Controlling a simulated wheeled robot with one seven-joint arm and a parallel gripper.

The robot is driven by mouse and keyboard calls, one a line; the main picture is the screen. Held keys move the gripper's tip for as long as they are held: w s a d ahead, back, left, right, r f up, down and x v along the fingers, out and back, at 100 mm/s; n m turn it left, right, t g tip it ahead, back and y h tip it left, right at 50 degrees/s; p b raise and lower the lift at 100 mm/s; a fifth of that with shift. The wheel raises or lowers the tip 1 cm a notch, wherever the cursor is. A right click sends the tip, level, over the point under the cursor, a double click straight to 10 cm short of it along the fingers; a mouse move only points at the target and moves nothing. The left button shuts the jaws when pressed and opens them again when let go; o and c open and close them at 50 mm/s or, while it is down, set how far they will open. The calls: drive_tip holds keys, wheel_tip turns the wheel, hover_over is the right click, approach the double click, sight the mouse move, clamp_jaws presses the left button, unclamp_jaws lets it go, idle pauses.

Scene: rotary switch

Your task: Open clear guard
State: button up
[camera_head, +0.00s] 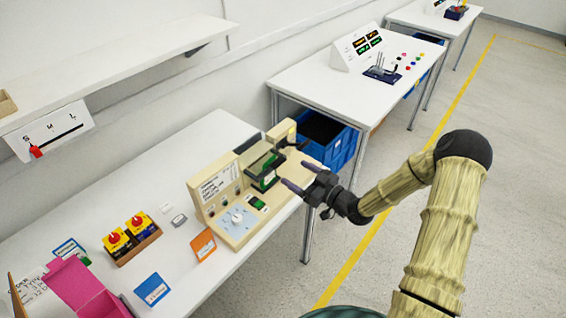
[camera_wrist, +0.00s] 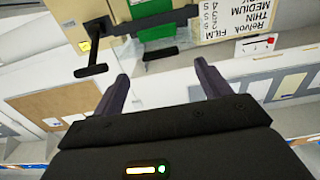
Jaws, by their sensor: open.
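A beige machine (camera_head: 243,207) stands near the right end of the table. Its clear guard (camera_head: 262,164) has a dark frame, with a green part showing behind or through it; whether it is fully closed is hard to tell. A black T-shaped handle (camera_wrist: 91,71) is at the left there. My gripper (camera_head: 298,177) is open and empty, just in front of the guard and apart from it. Both fingers also show in the wrist view (camera_wrist: 161,72).
On the machine are a white dial (camera_head: 237,217) and a printed label panel (camera_head: 215,187). Left of it lie an orange card (camera_head: 203,244), yellow-and-red switches (camera_head: 130,237) and a pink box (camera_head: 85,288). A blue crate (camera_head: 339,146) is behind. The floor at right is clear.

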sight(282, 163)
drive_tip(key=p+x, duration=0.1)
drive_tip(key=x, duration=0.5)
drive_tip(key=shift+w+a, duration=0.1)
drive_tip(key=shift+a, duration=0.1)
drive_tip(key=shift+c, duration=0.5)
drive_tip(key=c, duration=1.3)
drive_tip(key=shift+w+d+r+p, duration=0.1)
drive_tip(key=shift+r+p, duration=0.05)
drive_tip(key=shift+p, duration=0.15)
